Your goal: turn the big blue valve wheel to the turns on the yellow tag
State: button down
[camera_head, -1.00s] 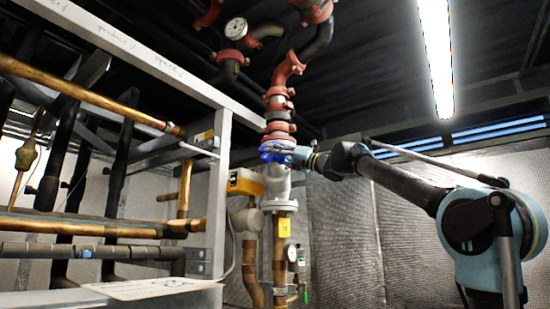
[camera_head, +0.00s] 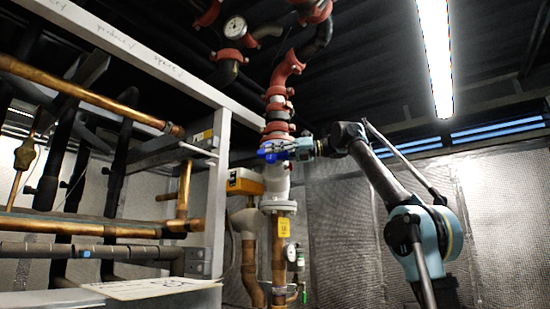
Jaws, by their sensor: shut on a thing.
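The blue valve wheel (camera_head: 274,150) sits on the vertical pipe, below the red fittings and above the white valve body (camera_head: 277,181). It is small in the view and partly covered by my gripper. My gripper (camera_head: 291,149) reaches in from the right and is shut on the wheel's right side.
A gauge (camera_head: 291,251) is under the tag. A grey frame post (camera_head: 218,190) and copper pipes (camera_head: 90,95) fill the left. Space right of the valve is open before the quilted wall (camera_head: 345,230).

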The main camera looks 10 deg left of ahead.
jog(key=shift+w+f+g, duration=0.1)
jog(key=shift+g, duration=0.2)
dwell(0.4)
jog(key=c, duration=1.8)
grip_release()
jog(key=shift+w+a, duration=0.1)
jog(key=shift+o, duration=0.2)
jog(key=w+d+r, duration=0.1)
jog(key=w+d, duration=0.1)
jog(key=d, duration=1)
jog(key=shift+r, duration=0.1)
